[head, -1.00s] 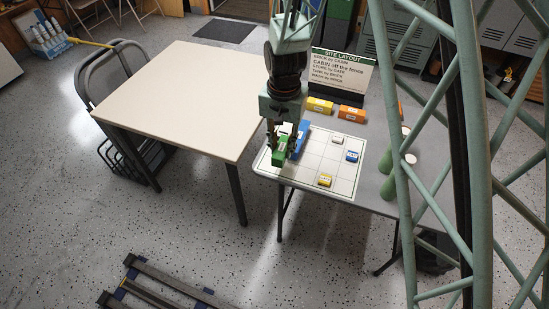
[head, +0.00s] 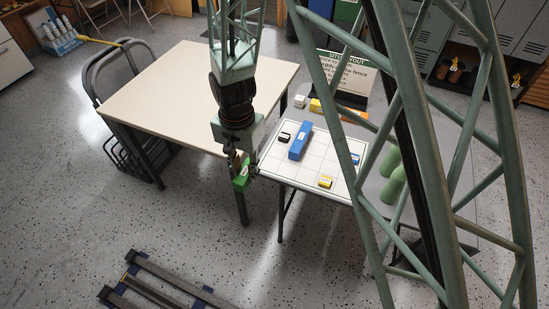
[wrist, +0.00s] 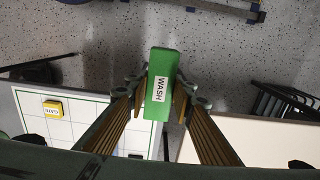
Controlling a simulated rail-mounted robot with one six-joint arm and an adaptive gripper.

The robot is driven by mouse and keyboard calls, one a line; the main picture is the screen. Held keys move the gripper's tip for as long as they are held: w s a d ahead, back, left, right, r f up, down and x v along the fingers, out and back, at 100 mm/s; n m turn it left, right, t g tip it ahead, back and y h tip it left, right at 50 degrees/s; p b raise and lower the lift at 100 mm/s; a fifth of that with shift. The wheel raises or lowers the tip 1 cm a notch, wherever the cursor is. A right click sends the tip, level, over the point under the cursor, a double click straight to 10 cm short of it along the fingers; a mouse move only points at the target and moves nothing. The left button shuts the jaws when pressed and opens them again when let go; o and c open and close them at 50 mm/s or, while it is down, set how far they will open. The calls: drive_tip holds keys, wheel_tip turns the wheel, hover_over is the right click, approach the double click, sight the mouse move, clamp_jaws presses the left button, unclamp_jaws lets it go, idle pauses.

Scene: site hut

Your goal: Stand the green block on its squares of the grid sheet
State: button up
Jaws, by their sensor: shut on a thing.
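The green block (head: 241,180), labelled WASH, is held by my gripper (head: 240,167) in the air. In the head view it appears just left of the grid sheet (head: 283,161), over the gap by the beige table's near right corner. In the wrist view the green block (wrist: 161,84) sits between both fingers of my gripper (wrist: 162,90). The grid sheet (wrist: 88,118) shows at the left there.
The beige table (head: 180,90) stands left of the grey table. Behind the sheet are a white tile (head: 300,101), yellow (head: 316,105) and orange blocks, and a sign (head: 347,72). My lattice column hides part of the sheet.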

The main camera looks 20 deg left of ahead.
drive_tip(key=shift+w, duration=0.1)
drive_tip(key=w+d, duration=0.1)
drive_tip(key=w, duration=0.3)
drive_tip(key=w+d+f+b, duration=0.1)
drive_tip(key=w+d, duration=0.1)
drive_tip(key=w, duration=0.3)
drive_tip(key=w+d, duration=0.2)
drive_tip(key=w, duration=0.2)
drive_tip(key=shift+w+f+b, duration=0.15)
drive_tip(key=shift+w+b, duration=0.2)
drive_tip(key=shift+w+d+f, duration=0.1)
drive_tip(key=shift+w+d, duration=0.1)
drive_tip(key=shift+w, duration=0.45)
drive_tip(key=shift+f+b, duration=0.6)
drive_tip(key=shift+f, duration=1.15)
drive_tip(key=shift+f, duration=0.1)
drive_tip(key=o, duration=0.9)
